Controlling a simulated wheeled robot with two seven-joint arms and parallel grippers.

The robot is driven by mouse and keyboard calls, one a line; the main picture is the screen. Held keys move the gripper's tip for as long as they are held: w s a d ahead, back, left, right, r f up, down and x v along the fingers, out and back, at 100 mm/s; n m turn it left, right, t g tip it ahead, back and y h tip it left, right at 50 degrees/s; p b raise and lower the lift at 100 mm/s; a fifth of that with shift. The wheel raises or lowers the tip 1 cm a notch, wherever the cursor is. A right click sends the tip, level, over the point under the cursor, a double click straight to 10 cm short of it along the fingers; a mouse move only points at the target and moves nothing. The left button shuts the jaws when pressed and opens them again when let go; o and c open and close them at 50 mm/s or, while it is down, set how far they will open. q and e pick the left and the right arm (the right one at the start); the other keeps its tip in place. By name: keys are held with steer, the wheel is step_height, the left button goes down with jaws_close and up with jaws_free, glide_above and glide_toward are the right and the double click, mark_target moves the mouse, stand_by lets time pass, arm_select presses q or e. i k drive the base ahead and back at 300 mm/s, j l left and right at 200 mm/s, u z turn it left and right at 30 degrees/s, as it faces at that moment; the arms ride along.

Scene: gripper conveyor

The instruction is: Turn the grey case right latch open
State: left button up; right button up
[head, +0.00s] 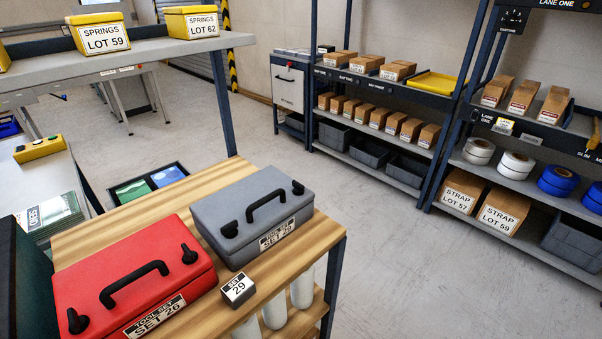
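The grey case (225,203) lies closed on the wooden bench top, behind and to the right of a red case. Its front label reads SET 29. A black handle (266,204) stands on its lid. Its right latch (298,188) is a small black piece at the right front edge of the lid. Its left latch (229,230) is a similar black piece at the left front corner. The latches are too small to tell which way each is turned. Neither of my grippers is in view.
The red case (110,257), labelled SET 26, sits close beside the grey case. A small SET 29 block (238,290) stands in front of the grey case. The wooden bench top (110,235) has little bare room. Stocked shelves (365,92) stand across the open floor.

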mark_target(298, 187)
steer(key=i+l+u, duration=0.25)
steer(key=l, duration=0.25)
steer(key=i+l+u, duration=0.2)
steer(key=l, duration=0.3)
steer(key=l+u, duration=0.25)
steer(key=l, duration=0.3)
steer(key=l+u, duration=0.25)
steer(key=l, duration=0.3)
